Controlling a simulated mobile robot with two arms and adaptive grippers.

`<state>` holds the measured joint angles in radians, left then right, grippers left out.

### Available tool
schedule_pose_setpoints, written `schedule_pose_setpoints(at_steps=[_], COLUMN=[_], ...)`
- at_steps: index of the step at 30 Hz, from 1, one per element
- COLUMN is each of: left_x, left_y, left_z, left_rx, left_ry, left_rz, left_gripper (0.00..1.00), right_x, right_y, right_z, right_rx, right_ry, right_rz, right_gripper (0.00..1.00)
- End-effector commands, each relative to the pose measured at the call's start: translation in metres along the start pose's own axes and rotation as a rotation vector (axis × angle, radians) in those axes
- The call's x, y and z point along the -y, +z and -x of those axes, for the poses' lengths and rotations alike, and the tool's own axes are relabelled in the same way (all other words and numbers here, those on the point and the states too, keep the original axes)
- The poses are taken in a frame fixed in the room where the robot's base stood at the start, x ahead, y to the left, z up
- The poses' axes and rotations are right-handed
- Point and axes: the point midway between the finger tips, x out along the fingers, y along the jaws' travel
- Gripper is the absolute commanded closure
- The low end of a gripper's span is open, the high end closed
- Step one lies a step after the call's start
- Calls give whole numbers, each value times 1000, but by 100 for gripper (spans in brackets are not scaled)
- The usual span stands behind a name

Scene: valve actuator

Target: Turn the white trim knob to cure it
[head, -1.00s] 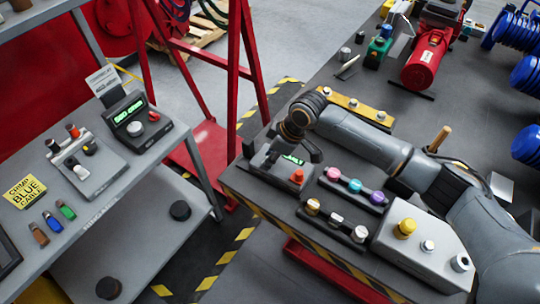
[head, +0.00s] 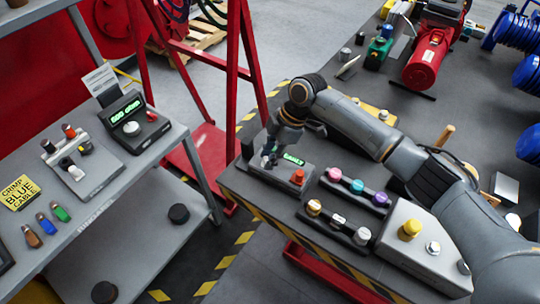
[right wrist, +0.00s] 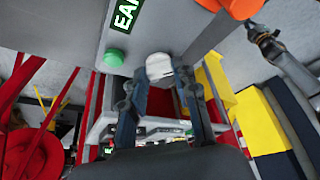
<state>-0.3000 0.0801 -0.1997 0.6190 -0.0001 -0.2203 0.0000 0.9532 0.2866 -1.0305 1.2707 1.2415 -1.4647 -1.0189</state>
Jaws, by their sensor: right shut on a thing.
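The white trim knob (right wrist: 158,66) shows in the right wrist view on the face of a grey control box, between my two fingertips. My right gripper (right wrist: 161,84) is shut on it; its fingers lie on both sides. In the head view my right gripper (head: 270,157) is low over the left part of the grey box (head: 257,172) and hides the knob. The box's green display (head: 293,160) seems to read "EARLY"; part of it shows in the wrist view (right wrist: 126,18).
An orange-red knob (head: 297,177) stands on the same box, and a green button (right wrist: 114,57) is close to my fingers. Rows of coloured knobs (head: 356,186) and a grey box with a yellow knob (head: 411,229) stand to the right. A red ladder frame (head: 232,90) rises at left.

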Motion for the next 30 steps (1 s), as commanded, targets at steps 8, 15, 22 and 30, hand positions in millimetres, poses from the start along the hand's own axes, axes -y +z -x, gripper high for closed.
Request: schedule_pose_setpoints(at_steps=[8,15,22,30], left_x=[0,0,0,0], left_y=[0,0,0,0], left_z=[0,0,0,0], left_rx=[0,-1,-1,-1], left_ry=[0,1,1,0], left_rz=[0,0,0,0], left_gripper=[100,100,100,100], right_x=[1,1,0,-1], right_y=[0,0,0,0], right_z=[-1,-1,0,24], right_rx=[2,2,1,1], right_ry=[-4,-4,-2,2], right_rz=[7,6,5,5], right_gripper=[100,47,47,47])
